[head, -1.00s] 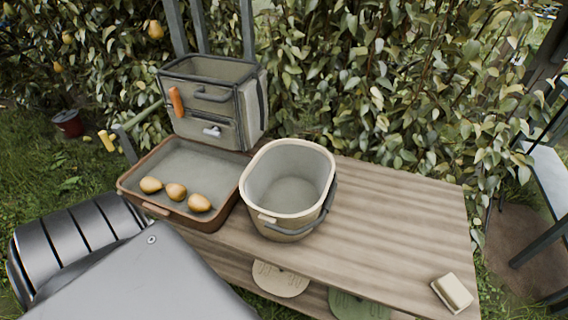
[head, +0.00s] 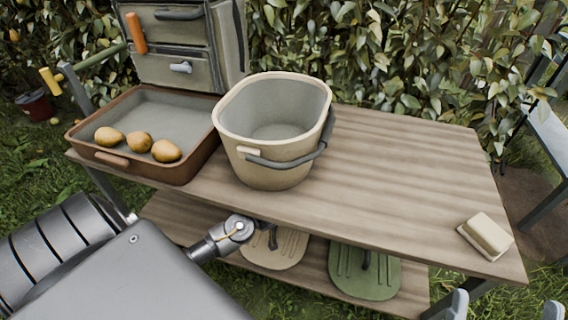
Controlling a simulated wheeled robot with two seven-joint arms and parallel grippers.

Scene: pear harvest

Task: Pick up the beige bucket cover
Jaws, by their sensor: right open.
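The beige bucket cover (head: 272,252) lies on the lower shelf of the wooden table, partly hidden by the table top and a grey jointed metal part in front of its left side. Its dark handle shows at its upper edge. A green cover (head: 350,279) with a dark handle lies to its right. The beige bucket (head: 272,176) stands upright and empty on the table top. My right gripper (head: 505,306) is at the bottom right edge, its two fingertips wide apart, open and empty, well right of the beige cover.
A brown tray (head: 196,158) with several pears stands left of the bucket. A block-shaped item (head: 487,234) lies at the right end of the table top (head: 410,180). The table top overhangs the lower shelf. A red pot (head: 35,105) stands on the grass.

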